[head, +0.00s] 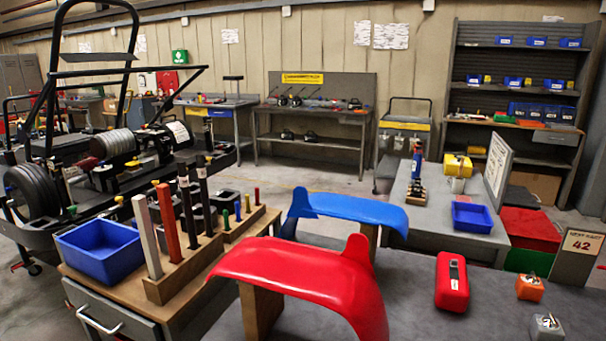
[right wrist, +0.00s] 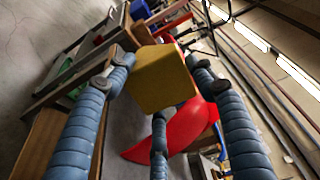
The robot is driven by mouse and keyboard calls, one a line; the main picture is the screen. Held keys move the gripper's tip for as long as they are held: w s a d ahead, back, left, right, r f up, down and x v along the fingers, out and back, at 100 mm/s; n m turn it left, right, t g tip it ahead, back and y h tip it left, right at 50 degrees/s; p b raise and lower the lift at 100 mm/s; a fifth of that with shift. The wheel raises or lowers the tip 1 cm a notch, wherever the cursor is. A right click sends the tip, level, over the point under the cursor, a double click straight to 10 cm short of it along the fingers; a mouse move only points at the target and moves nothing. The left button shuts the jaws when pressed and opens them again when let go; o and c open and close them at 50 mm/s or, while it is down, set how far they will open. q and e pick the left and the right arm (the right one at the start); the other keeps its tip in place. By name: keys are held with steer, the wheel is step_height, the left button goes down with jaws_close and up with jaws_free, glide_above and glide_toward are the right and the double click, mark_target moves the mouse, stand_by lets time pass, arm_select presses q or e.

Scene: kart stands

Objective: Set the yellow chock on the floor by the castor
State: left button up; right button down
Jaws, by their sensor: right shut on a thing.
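The yellow chock (right wrist: 166,80) is in the middle of the right wrist view, a block with flat faces. My right gripper (right wrist: 160,62) is shut on it, with its ribbed blue-grey fingers around it. Neither gripper shows in the head view. A small castor (head: 34,269) shows on the floor at the far left of the head view, under the black kart stand (head: 60,236). The chock is off the floor, with a red curved panel behind it in the right wrist view. My left gripper is in neither view.
A red fender (head: 300,275) and a blue fender (head: 345,209) stand on wooden supports in front. A blue bin (head: 100,252) and wooden blocks with upright bars are on the left cart. A red case (head: 452,282) lies on the grey bench at right. Open floor (head: 300,180) lies beyond.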

steer(key=s+d+f+m+t+h, duration=0.1)
steer(key=d+f+m+t+h, duration=0.1)
steer(key=d+m+h, duration=0.3)
steer(key=s+d+f+m+t+h, duration=0.1)
steer(key=d+m+t+h, duration=0.3)
steer(key=h, duration=0.4)
steer(key=shift+s+d+f+m+t+h, duration=0.3)
steer(key=shift+d+f+m+h, duration=0.15)
steer(key=shift+f, duration=0.15)
steer(key=shift+f, duration=0.1)
